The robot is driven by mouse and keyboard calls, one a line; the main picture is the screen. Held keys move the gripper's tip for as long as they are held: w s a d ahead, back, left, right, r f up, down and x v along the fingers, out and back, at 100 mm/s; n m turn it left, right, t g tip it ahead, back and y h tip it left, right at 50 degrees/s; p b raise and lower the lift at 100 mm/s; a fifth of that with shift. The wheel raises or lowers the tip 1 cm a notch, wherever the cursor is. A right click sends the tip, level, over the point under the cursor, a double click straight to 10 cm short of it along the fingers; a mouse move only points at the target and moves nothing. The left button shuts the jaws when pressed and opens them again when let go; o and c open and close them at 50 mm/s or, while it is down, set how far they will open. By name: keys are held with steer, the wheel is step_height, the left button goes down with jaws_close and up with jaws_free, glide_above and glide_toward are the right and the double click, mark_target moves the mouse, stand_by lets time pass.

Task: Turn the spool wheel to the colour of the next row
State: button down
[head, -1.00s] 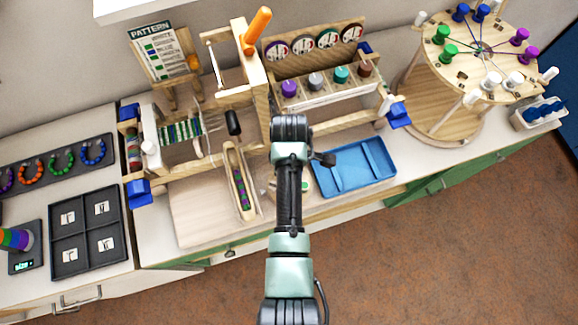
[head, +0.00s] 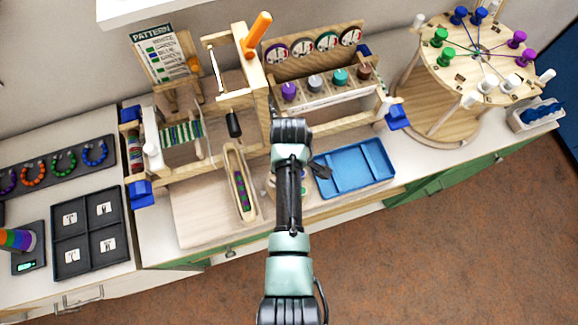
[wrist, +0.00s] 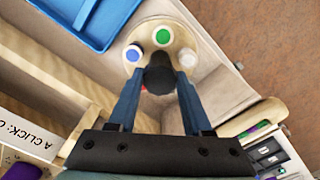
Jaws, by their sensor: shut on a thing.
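The spool wheel (wrist: 178,43) is a round pale disc in the wrist view. Its coloured spools are green (wrist: 163,36) at the top, blue (wrist: 133,53) at the left, white (wrist: 188,58) at the right and red (wrist: 143,87) at the lower left, partly hidden. My gripper (wrist: 160,78) is shut on the black knob (wrist: 160,66) at the wheel's middle. In the head view my arm hides most of the wheel and my fingertips. The pattern card (head: 165,55) stands at the back left with coloured rows; its lettering is too small to read surely.
A blue tray (head: 352,168) lies close to the right of my arm. A loom (head: 180,133) with beaded rows and a wooden shuttle (head: 239,182) are to the left. A rack of dials and knobs (head: 330,85) stands behind. A large round peg stand (head: 440,100) is at the right.

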steer(key=m+p, duration=0.1)
steer(key=m, duration=0.5)
steer(key=shift+r, duration=0.1)
steer(key=m+p, duration=0.1)
steer(key=m, duration=0.5)
steer(key=shift+m, duration=0.4)
steer(key=m+p, duration=0.1)
steer(key=m, duration=1.1)
steer(key=shift+w+p, duration=0.1)
steer(key=shift+p, duration=0.25)
steer(key=shift+m, duration=0.3)
steer(key=shift+c, duration=1.6)
jaws_free()
